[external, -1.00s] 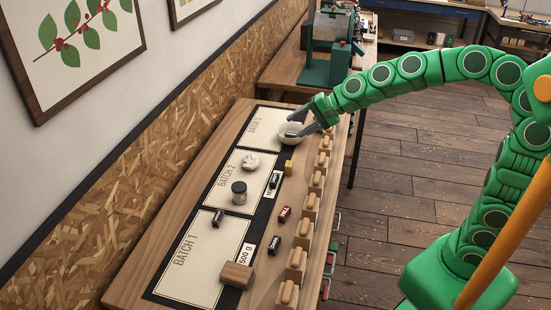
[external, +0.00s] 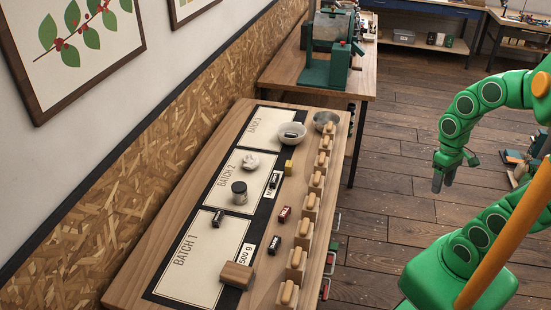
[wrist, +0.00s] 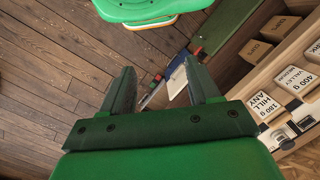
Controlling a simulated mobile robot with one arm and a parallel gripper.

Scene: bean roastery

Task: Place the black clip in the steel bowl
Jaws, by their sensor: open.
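A small black object (external: 290,136), probably the black clip, lies in a pale grey bowl (external: 291,144) at the far end of the table. A darker, metallic-looking bowl (external: 326,119), probably the steel bowl, stands just right of it, and I see nothing distinct inside. My gripper (external: 443,183) is open and empty, pointing down over the floor, well right of the table. The wrist view shows its two fingers apart (wrist: 163,88) with nothing between them. Neither bowl can be made out in the wrist view.
Small black labelled packs (external: 219,218) and a red one (external: 284,214) lie on the table. A dark-lidded jar (external: 239,193), a white lumpy item (external: 250,161) and a wooden block (external: 237,275) stand there too. Wooden holders line the right edge. A green machine (external: 328,50) stands behind.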

